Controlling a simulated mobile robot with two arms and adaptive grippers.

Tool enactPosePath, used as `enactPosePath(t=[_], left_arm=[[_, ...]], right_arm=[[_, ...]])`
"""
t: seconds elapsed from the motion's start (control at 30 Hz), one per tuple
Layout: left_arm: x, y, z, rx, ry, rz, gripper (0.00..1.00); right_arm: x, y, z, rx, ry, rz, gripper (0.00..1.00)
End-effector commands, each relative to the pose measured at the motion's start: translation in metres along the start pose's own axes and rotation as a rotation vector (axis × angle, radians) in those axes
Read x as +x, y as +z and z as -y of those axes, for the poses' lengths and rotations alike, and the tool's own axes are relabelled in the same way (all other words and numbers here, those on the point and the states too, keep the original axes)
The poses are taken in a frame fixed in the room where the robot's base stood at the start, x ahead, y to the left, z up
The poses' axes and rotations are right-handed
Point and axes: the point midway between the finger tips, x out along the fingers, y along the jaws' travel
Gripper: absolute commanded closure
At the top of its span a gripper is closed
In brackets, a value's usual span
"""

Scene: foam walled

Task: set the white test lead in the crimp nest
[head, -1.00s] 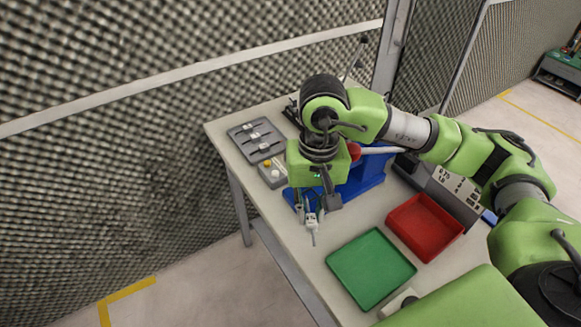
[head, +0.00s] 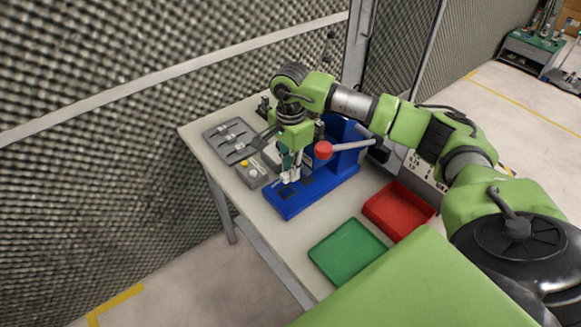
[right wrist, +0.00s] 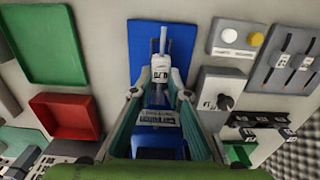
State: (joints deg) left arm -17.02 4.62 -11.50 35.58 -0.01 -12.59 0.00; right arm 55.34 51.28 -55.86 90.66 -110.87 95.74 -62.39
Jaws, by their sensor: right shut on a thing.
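My right gripper (head: 291,176) is shut on the white test lead (right wrist: 160,68). In the right wrist view the lead's white body sits between the fingertips (right wrist: 160,78), with a thin pale end pointing away. The blue crimp press (head: 288,204) stands on the bench, with a red ball (head: 323,150) on its lever. The gripper is over the front part of the press's blue base, which shows beneath the lead in the right wrist view (right wrist: 142,38). The nest itself is hidden, and I cannot tell whether the lead touches it. My left gripper is not in view.
A green tray (head: 347,250) and a red tray (head: 399,211) lie on the bench right of the press. A button box (head: 252,174) and a grey rack with leads (head: 217,131) are on the left. A box with a dial (right wrist: 216,93) stands close to the press.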

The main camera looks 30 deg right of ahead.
Motion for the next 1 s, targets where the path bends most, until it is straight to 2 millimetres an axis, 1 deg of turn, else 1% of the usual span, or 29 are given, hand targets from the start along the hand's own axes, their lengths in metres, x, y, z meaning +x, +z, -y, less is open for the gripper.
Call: enactPosePath(t=[0.17,0.6,0.73,1.0], left_arm=[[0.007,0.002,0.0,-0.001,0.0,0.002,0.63],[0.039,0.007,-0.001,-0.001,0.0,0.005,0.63],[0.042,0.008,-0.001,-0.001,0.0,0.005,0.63],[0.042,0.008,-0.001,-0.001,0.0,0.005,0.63]], right_arm=[[0.003,0.0,0.0,0.0,-0.002,0.002,1.0],[0.04,0.0,0.0,-0.001,-0.001,0.002,1.0],[0.044,0.0,0.0,-0.001,-0.001,0.002,1.0],[0.044,0.001,0.0,-0.001,-0.001,0.002,1.0]])
